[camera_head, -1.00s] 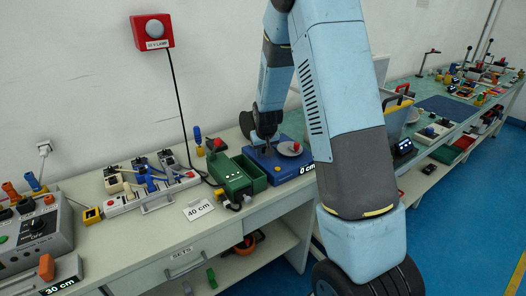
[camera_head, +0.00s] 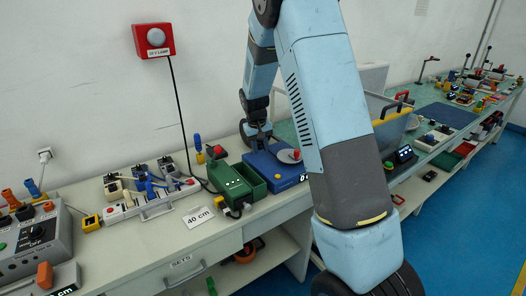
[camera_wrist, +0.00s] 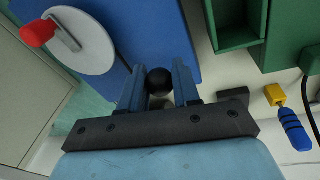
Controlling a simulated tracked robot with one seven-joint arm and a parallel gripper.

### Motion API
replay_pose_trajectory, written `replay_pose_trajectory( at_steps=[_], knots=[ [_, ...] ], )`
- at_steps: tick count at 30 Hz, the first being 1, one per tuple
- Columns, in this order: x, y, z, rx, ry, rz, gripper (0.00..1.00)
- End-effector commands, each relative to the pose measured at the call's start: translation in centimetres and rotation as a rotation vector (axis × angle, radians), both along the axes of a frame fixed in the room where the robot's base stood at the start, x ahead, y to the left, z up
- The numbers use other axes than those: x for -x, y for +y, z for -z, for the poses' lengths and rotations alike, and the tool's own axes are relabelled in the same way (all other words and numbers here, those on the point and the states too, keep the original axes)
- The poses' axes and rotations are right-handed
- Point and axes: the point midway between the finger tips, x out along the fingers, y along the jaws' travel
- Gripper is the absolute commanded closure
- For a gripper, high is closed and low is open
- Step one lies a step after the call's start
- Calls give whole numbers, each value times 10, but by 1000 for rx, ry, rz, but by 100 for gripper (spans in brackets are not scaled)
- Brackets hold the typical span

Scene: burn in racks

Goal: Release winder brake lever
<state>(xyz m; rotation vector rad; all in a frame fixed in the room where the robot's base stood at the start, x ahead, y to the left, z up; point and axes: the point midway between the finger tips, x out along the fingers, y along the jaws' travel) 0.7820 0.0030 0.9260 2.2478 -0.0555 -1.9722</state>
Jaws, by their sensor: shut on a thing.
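The winder is a blue base (camera_head: 262,168) with a pale round disc (camera_head: 286,157) and a red knob (camera_head: 296,154) on it. It also shows in the wrist view as a blue plate (camera_wrist: 165,35) with the disc (camera_wrist: 82,45) and red knob (camera_wrist: 37,33) at upper left. A black ball-ended brake lever (camera_wrist: 158,80) sits between my fingers in the wrist view. My gripper (camera_wrist: 157,92) is shut on it at the blue plate's near edge. The lever's shaft is mostly hidden. In the head view my gripper (camera_head: 261,141) is at the back of the blue base.
A green open box (camera_head: 235,184) stands just left of the winder. A yellow-and-blue tool (camera_wrist: 284,115) lies by it. A grey bin (camera_head: 388,122) stands to the right, partly behind my arm.

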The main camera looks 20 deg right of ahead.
Motion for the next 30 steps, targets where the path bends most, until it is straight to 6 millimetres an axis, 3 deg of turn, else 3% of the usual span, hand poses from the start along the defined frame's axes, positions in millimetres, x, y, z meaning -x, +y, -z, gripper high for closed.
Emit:
replay_pose_trajectory(
  at_steps=[20, 21, 28, 30],
  knots=[
    [-9, 6, -8, -1, -10, -7, 100],
    [-9, 6, -8, -1, -10, -7, 68],
    [-8, 6, -7, -1, -7, -6, 46],
    [-7, 6, -7, -1, -6, -6, 44]
  ],
)
